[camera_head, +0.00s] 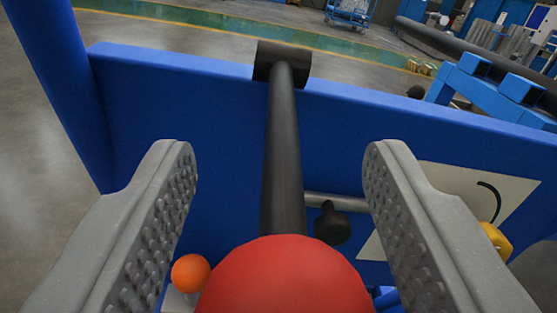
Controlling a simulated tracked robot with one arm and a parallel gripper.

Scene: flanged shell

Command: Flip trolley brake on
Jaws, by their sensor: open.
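The trolley (210,115) shows as a blue panel across the view. A black lever (282,150) runs down from a dark pivot block on the panel's top edge and ends in a large red ball knob (287,280) at the bottom middle; I take it to be the brake lever. My gripper (278,165) is open, with one grey studded finger on each side of the lever. Neither finger appears to touch the lever or the knob. The knob's lower part is cut off by the frame.
A small orange ball (191,273) sits left of the red knob. A black knob (332,224) on a grey rod is to the right, near a pale plate (450,190) and a yellow part (497,240). A blue post (65,80) stands at left. Blue frames lie behind at upper right.

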